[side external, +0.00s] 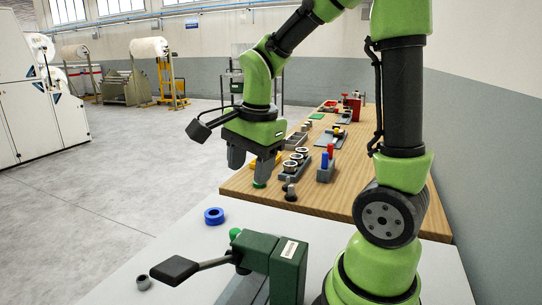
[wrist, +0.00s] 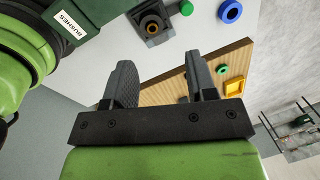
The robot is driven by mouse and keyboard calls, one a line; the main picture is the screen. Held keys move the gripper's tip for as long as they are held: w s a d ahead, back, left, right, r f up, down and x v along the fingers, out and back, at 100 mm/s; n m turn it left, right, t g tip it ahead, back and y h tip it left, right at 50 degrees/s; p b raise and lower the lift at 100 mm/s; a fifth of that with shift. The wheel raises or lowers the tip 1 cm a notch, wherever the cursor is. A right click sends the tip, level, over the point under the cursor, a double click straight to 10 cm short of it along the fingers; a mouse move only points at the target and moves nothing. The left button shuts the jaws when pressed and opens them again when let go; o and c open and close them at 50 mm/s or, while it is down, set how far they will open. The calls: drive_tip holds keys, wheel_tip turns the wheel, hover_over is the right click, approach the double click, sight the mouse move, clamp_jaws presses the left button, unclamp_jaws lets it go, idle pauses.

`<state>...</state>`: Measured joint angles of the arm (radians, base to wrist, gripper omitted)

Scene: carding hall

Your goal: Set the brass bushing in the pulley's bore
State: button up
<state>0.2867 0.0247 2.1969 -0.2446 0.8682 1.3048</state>
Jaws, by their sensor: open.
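My gripper (side external: 251,170) is open and empty, fingers pointing down, above the near end of the wooden table. The wrist view shows its two separated fingers (wrist: 162,68) with nothing between them. A grey block in the wrist view holds a dark round piece with a brass-coloured centre (wrist: 150,27); I cannot tell whether this is the bushing or the pulley's bore. A green housing (side external: 289,250) with a dark lever stands on the pale table; its label reads BUSHES in the wrist view (wrist: 68,22). A small grey ring (side external: 143,282) lies left of the lever.
The wooden table (side external: 232,184) carries grey trays, red and blue upright pieces and a small green disc (wrist: 194,69) near a yellow tray (wrist: 234,90). Open floor lies left.

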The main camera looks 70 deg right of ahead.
drive_tip(key=s+a+r+n+t+y, duration=0.2)
drive_tip(key=s+a+r+n+t, duration=0.3)
drive_tip(key=n, duration=1.1)
drive_tip(key=s+a+r, duration=0.2)
drive_tip(key=s+a, duration=0.1)
drive_tip(key=a, duration=0.1)
drive_tip(key=shift+a+n+y, duration=0.3)
drive_tip(key=shift+n, duration=0.1)
